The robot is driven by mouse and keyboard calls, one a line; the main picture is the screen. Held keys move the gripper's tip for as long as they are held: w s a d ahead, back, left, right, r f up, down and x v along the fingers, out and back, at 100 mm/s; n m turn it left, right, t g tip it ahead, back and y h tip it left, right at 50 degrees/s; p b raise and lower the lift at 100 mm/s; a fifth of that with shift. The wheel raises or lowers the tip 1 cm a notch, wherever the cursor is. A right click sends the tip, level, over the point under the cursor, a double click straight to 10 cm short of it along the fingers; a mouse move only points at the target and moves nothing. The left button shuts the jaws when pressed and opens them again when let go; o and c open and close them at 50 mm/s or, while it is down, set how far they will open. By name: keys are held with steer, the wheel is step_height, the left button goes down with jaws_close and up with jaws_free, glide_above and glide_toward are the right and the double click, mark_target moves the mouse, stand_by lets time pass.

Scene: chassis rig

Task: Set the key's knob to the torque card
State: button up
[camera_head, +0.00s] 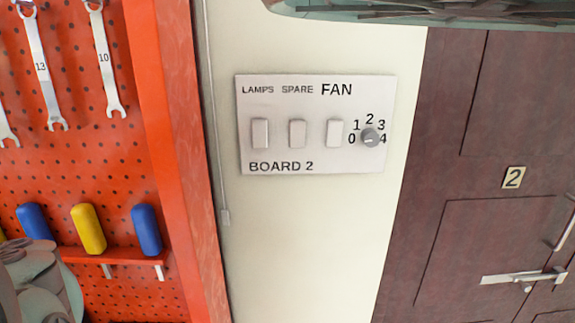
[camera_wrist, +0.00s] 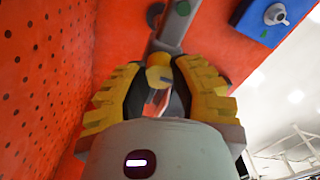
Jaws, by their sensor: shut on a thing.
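In the wrist view my gripper (camera_wrist: 163,70) has yellow ribbed outer pads and dark inner fingers. It is shut on a small yellow, rounded part (camera_wrist: 158,77), which looks like a knob or handle end. A grey metal bar (camera_wrist: 172,28) runs from just beyond it toward the top edge, in front of the red pegboard (camera_wrist: 60,60). Whether this is the key cannot be told for sure, and no setting on it can be read. The fingers hide the part's sides. No torque card can be made out in either view. My gripper is not visible in the head view.
The head view shows a pegboard (camera_head: 60,175) with hanging wrenches (camera_head: 105,65) and blue and yellow handles (camera_head: 88,229). Right of it are a switch panel (camera_head: 318,160) with a dial (camera_head: 370,138) and a dark door (camera_head: 480,220). A blue box (camera_wrist: 258,28) shows upper right in the wrist view.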

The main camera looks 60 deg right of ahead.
steer(key=shift+m+p, duration=0.95)
steer(key=shift+m, duration=0.75)
steer(key=shift+s+m+p, duration=0.1)
steer(key=shift+m+p, duration=0.75)
steer(key=shift+m, duration=0.65)
steer(key=shift+m+p, duration=0.5)
steer(key=shift+m, duration=1.9)
steer(key=o, duration=0.8)
